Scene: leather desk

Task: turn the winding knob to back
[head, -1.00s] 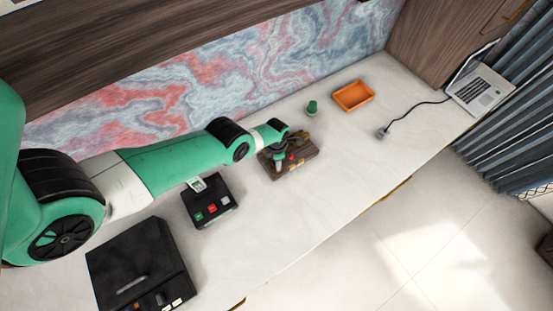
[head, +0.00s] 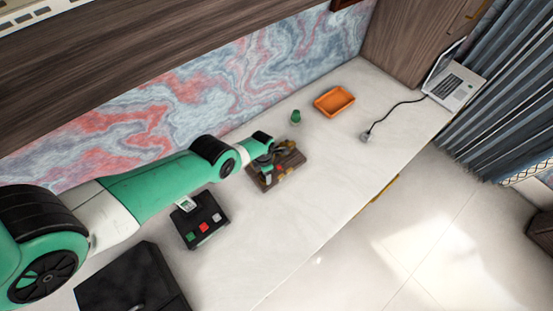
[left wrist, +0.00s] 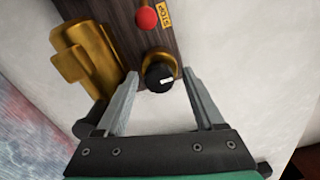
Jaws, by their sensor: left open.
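The winding knob (left wrist: 158,79) is black and round with a short white mark. It sits on a brass collar on a dark wooden box (left wrist: 143,38), which also shows in the head view (head: 293,160). In the left wrist view my left gripper (left wrist: 161,73) is open, with one finger on each side of the knob. The right finger is close to the collar; I cannot tell whether either touches. In the head view the left gripper (head: 272,156) is over the box and hides the knob. My right gripper is not in view.
A red button (left wrist: 146,18) with a yellow STOP label and a brass part (left wrist: 86,60) are near the knob. A black button box (head: 200,220), green object (head: 295,117), orange tray (head: 334,101) and laptop (head: 455,85) share the desk. The desk's front strip is clear.

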